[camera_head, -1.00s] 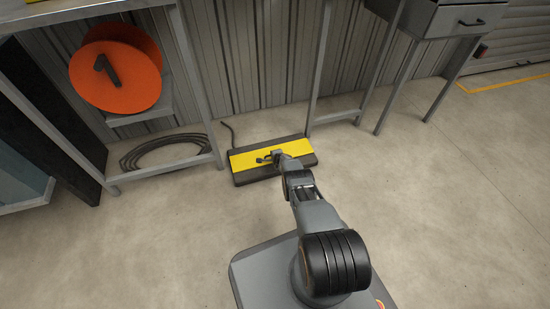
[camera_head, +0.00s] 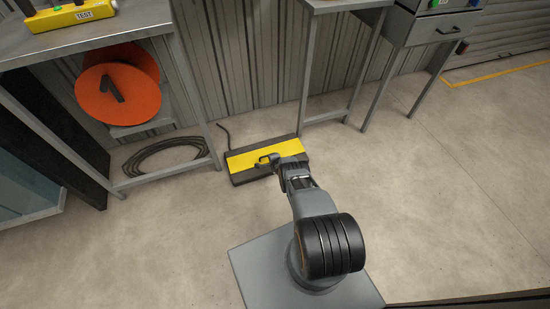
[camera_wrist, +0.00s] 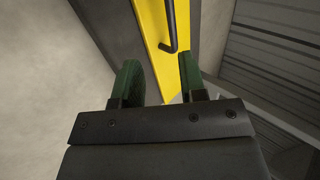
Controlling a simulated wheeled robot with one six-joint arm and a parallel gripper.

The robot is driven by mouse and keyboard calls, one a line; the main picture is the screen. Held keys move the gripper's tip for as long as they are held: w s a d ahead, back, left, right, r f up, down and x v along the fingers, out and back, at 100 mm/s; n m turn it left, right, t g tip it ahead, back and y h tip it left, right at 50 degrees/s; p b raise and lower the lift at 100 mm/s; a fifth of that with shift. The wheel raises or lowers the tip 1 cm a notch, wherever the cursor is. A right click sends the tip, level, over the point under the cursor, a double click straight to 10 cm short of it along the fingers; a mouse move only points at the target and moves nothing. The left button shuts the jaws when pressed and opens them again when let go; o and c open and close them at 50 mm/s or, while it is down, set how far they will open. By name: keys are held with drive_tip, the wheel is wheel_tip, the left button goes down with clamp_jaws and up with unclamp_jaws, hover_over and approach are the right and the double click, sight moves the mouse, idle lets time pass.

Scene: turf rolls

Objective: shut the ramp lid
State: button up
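The ramp lid (camera_head: 256,158) is a yellow panel on a low dark ramp (camera_head: 247,178) that lies on the floor by the corrugated wall. In the head view the lid looks flat along the ramp. A dark bar handle (camera_wrist: 172,30) stands on the yellow lid in the wrist view. My gripper (camera_head: 268,160) is over the lid, close to the handle. In the wrist view my gripper (camera_wrist: 160,82) has its two green fingers apart, with the handle's end just ahead of the gap between them.
A workbench (camera_head: 90,40) stands at left, with orange discs (camera_head: 118,94) on its lower shelf and a coiled cable (camera_head: 165,156) beneath. A grey drawer cabinet (camera_head: 440,28) on legs is at right. The floor right of the ramp is clear.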

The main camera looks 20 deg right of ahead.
drive_tip(key=shift+p+v, duration=2.5)
drive_tip(key=shift+v, duration=0.25)
drive_tip(key=shift+w, duration=0.1)
